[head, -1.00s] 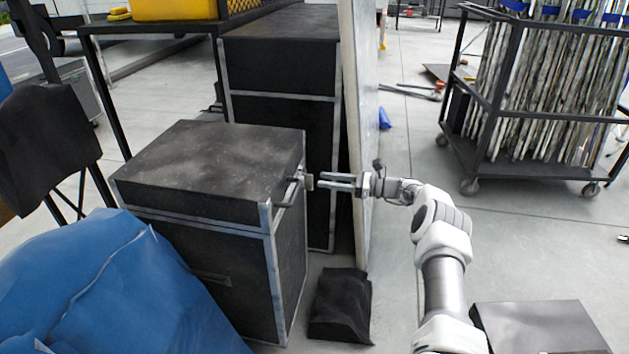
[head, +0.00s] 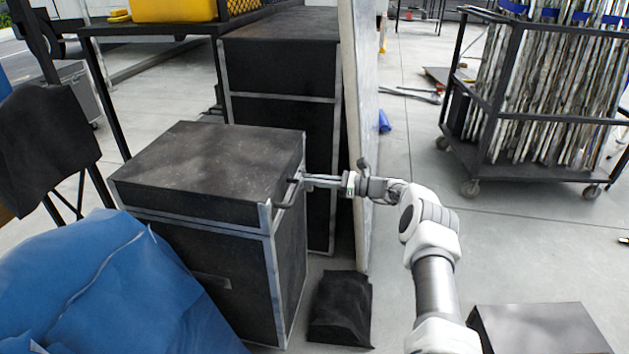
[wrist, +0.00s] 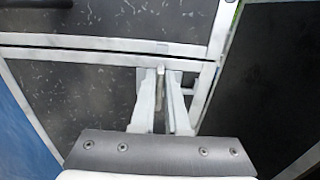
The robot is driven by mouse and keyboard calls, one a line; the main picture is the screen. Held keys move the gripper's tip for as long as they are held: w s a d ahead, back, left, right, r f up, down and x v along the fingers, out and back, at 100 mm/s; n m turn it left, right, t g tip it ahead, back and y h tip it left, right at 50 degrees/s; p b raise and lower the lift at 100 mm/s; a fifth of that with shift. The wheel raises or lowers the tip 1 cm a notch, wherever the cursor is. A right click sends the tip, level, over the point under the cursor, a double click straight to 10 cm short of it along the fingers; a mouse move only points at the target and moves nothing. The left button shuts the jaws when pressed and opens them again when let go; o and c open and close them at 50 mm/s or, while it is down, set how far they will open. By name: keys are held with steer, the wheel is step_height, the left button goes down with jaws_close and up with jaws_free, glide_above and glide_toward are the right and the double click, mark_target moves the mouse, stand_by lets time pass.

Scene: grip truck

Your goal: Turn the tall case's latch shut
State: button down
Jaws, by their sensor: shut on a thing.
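The dark case with silver metal edging (head: 245,255) stands at the centre left, its lid seam running around the upper part. Its latch (wrist: 160,85) is a small metal tab at the seam on the case's right side. My gripper (head: 305,179) reaches in from the right. In the wrist view its two fingers (wrist: 162,95) are closed on the latch tab, one on each side. The fingers hide part of the latch, and its exact turn is hard to tell. A dark handle (head: 285,195) sticks out near the gripper.
A taller dark case (head: 280,80) stands behind, beside an upright pale panel (head: 357,120) close to my arm. A black bag (head: 341,308) lies on the floor below. A blue cover (head: 100,285) is at front left. A wheeled cart (head: 540,100) stands at back right.

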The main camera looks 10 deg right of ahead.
stand_by(0.4)
steer(key=n, duration=0.4)
steer(key=shift+s+a+n, duration=0.1)
steer(key=shift+s+n, duration=0.2)
steer(key=shift+s+a+f+n, duration=0.15)
steer(key=shift+f+n, duration=0.1)
steer(key=shift+n, duration=2)
steer(key=shift+s+f+n, duration=0.1)
steer(key=shift+f+n, duration=0.15)
steer(key=shift+n, duration=1.95)
steer(key=shift+s+a+f+n, duration=0.15)
steer(key=shift+f+n, duration=0.1)
steer(key=shift+n, duration=2)
steer(key=shift+d, duration=0.1)
steer(key=c, duration=0.9)
jaws_free()
